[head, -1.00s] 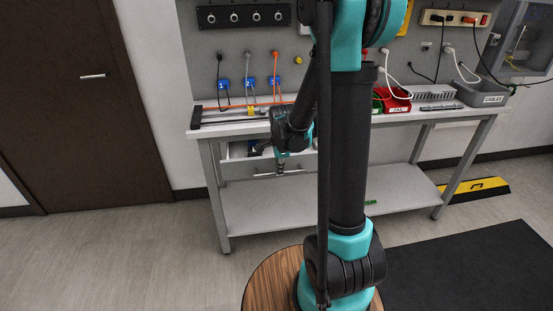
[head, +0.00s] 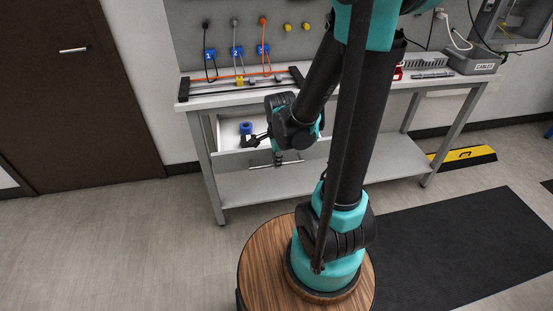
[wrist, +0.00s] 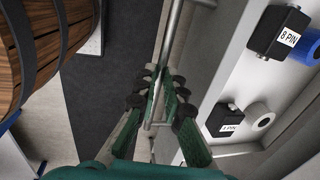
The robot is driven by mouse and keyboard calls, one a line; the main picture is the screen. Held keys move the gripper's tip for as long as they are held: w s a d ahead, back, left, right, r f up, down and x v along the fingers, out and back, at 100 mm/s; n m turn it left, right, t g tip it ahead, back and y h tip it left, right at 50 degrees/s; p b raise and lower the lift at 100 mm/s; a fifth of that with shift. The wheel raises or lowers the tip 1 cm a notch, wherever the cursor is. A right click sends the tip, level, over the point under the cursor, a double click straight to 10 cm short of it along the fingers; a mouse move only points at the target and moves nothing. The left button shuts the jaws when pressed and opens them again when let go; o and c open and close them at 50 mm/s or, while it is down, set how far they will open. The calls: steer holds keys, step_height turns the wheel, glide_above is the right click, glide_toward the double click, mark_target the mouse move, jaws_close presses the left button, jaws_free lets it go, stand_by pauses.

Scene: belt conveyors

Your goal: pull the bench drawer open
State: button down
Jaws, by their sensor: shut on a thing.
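The bench drawer (head: 229,130) stands out from under the left part of the workbench, with its white inside showing. Its metal bar handle (wrist: 171,38) runs along the front panel in the wrist view. My gripper (wrist: 160,95) is shut around this bar, with green fingers and dark pads on both sides of it. In the head view my gripper (head: 278,160) is at the drawer front, partly hidden by my wrist. In the drawer lie a black 8 PIN connector (wrist: 278,32), a smaller black connector (wrist: 224,120), a pale roll (wrist: 259,116) and a blue roll (head: 246,128).
A black mat (head: 450,240) lies at right. Open floor (head: 120,250) lies at left.

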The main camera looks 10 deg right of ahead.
steer(key=c, duration=1.6)
jaws_free()
steer(key=shift+r, duration=0.1)
step_height(320, 180, up, 12)
steer(key=s, duration=0.2)
steer(key=shift+s+f, duration=0.15)
steer(key=shift+f, duration=0.05)
steer(key=s+d+f+n+t, duration=0.1)
steer(key=f+n, duration=0.3)
steer(key=n, duration=0.5)
steer(key=s+d+f+n+t, duration=0.1)
steer(key=s+d+f+n, duration=0.2)
steer(key=n, duration=0.6)
steer(key=shift+s+d+f, duration=0.2)
steer(key=shift+s+f, duration=0.45)
steer(key=shift+f, duration=0.15)
